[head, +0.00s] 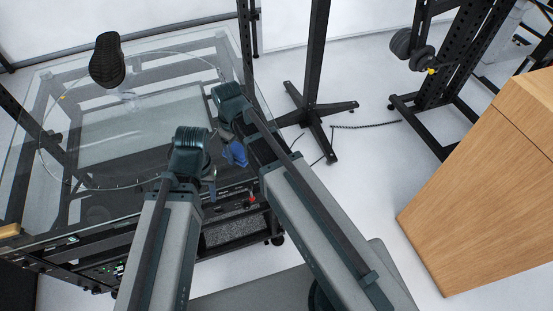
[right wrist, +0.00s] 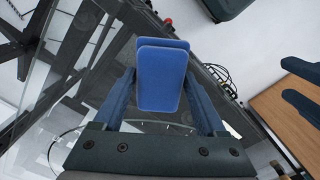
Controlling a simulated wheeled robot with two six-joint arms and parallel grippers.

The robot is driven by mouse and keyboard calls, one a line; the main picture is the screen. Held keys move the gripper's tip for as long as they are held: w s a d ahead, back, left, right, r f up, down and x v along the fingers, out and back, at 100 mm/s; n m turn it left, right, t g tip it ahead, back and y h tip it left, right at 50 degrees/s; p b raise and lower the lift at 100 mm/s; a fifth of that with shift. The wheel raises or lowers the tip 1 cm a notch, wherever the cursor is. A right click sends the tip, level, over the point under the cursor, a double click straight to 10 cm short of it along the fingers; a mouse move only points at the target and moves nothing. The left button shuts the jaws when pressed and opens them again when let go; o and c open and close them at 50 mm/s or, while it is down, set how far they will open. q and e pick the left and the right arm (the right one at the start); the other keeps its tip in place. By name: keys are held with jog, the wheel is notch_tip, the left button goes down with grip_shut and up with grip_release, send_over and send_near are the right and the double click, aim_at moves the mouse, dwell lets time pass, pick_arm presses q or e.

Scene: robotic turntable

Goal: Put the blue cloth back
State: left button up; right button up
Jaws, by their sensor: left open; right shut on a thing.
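The blue cloth (head: 236,153) is held in my right gripper (head: 232,142), beside the near right corner of the glass-topped turntable table. In the right wrist view the blue cloth (right wrist: 162,78) looks like a folded pad, with one finger of my right gripper (right wrist: 162,92) on each side of it. My left gripper (head: 210,182) is open and empty, a little nearer and to the left of the cloth, with its fingers partly hidden by its wrist. Two dark blue fingers of it show at the right edge of the right wrist view (right wrist: 288,82).
A black stand (head: 315,108) is behind my right gripper, and a black rack (head: 450,75) stands further right. A wooden cabinet (head: 490,190) fills the right. Open floor lies between stand and cabinet.

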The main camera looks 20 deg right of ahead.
jog(key=s+a+f+m+b, duration=0.3)
jog(key=s+m, duration=0.5)
jog(key=w+d, duration=0.3)
jog(key=d, duration=0.1)
jog(key=w+d+f, duration=0.1)
jog(key=w+d, duration=0.2)
jog(key=d, duration=0.1)
jog(key=w+d+b, duration=0.1)
jog(key=w+d, duration=0.2)
jog(key=d, duration=0.1)
jog(key=shift+w+d+f, duration=0.1)
jog(key=shift+w+f, duration=0.2)
jog(key=shift+f, duration=0.05)
jog(key=f+b, duration=0.3)
jog(key=shift+w+d, duration=0.2)
jog(key=shift+d, duration=0.1)
jog(key=shift+f+b, duration=0.3)
jog(key=shift+b, duration=0.05)
jog(key=shift+f, duration=0.15)
jog(key=o, duration=1.1)
jog(key=shift+o, duration=0.2)
